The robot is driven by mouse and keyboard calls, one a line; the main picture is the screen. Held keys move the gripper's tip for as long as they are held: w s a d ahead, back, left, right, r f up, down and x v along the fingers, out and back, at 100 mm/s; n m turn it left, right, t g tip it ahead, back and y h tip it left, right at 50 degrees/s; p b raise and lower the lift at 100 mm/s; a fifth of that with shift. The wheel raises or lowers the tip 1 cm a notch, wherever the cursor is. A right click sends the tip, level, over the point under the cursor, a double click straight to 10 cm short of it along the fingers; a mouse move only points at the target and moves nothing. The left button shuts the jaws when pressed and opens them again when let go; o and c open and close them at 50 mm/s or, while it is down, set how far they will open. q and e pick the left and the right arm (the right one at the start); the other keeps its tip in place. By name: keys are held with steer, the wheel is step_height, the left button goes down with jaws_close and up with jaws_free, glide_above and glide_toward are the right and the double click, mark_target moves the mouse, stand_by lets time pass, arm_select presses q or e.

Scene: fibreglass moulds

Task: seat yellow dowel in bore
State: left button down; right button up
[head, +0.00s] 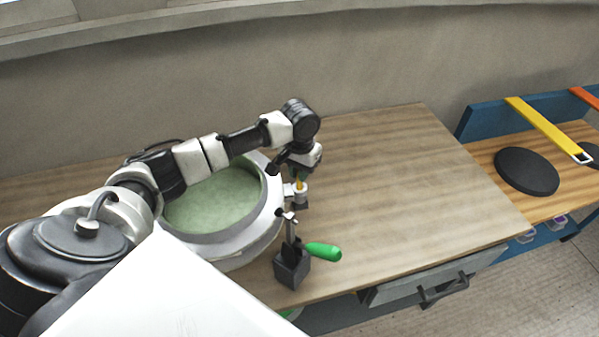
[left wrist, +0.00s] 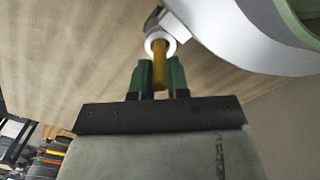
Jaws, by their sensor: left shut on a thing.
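The yellow dowel (head: 300,184) is upright below my left gripper (head: 298,172) at the right side of the round mould. In the left wrist view the dowel (left wrist: 160,66) is between the two dark green fingers of my left gripper (left wrist: 160,78), which is shut on it. The dowel's far end overlaps the opening of a white ring-shaped collar (left wrist: 151,45), which holds the bore. I cannot tell how deep the end sits in it. In the head view the collar (head: 300,198) is just under the dowel. My right gripper is not in view.
The round mould (head: 272,222) with a green inside (head: 215,198) stands on the wooden table (head: 400,190). The table's right side is clear. A black disc (head: 527,171) lies on another bench.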

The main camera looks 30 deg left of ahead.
arm_select(q)
steer(key=shift+f, duration=0.75)
steer(key=shift+f, duration=0.1)
steer(key=c, duration=1.1)
jaws_free()
step_height(320, 180, up, 12)
steer(key=shift+r+b, duration=0.15)
steer(key=shift+b, duration=0.35)
